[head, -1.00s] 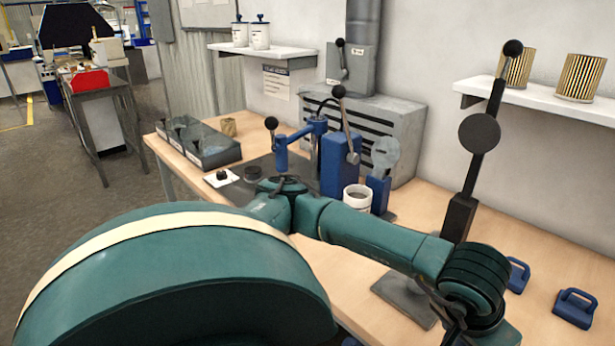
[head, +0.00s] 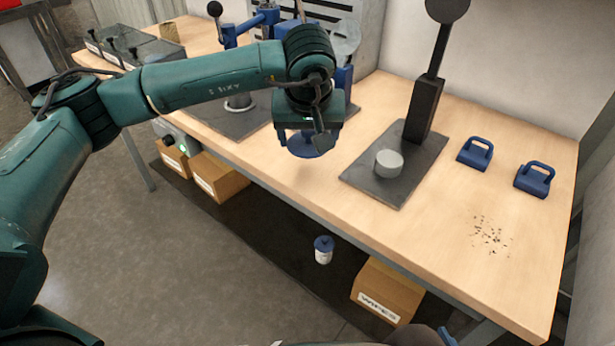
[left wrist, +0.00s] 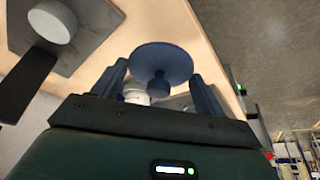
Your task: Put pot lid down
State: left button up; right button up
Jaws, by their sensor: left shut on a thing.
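My left gripper (head: 308,136) is shut on the pot lid (head: 308,149), a round blue disc with a knob. It holds the lid near the front edge of the workbench; I cannot tell the exact height. In the left wrist view the disc of the lid (left wrist: 161,61) faces away from the fingers, with its knob between them. A white pot (head: 238,103) stands on the bench left of the gripper, mostly hidden behind my arm.
A dark plate (head: 358,178) with a lever press and a grey round block (head: 388,163) lies right of the lid. Two blue handled blocks (head: 475,153) (head: 534,179) and dark specks (head: 490,236) are further right. Bench wood between them is clear. Cardboard boxes (head: 388,290) are below.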

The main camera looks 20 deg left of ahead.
aim_at(315, 167)
pick_arm(q)
jog(key=w+r, duration=0.1)
jog(key=w+n, duration=0.1)
jog(key=shift+w+d+r+b, duration=0.3)
jog(key=shift+r+b, duration=0.05)
jog(key=shift+w+f, duration=0.2)
jog(key=shift+f, duration=0.05)
jog(key=shift+y, duration=0.3)
jog(key=shift+f, duration=4.65)
jog(key=o, duration=0.9)
jog(key=shift+o, duration=0.2)
jog(key=shift+r, duration=0.15)
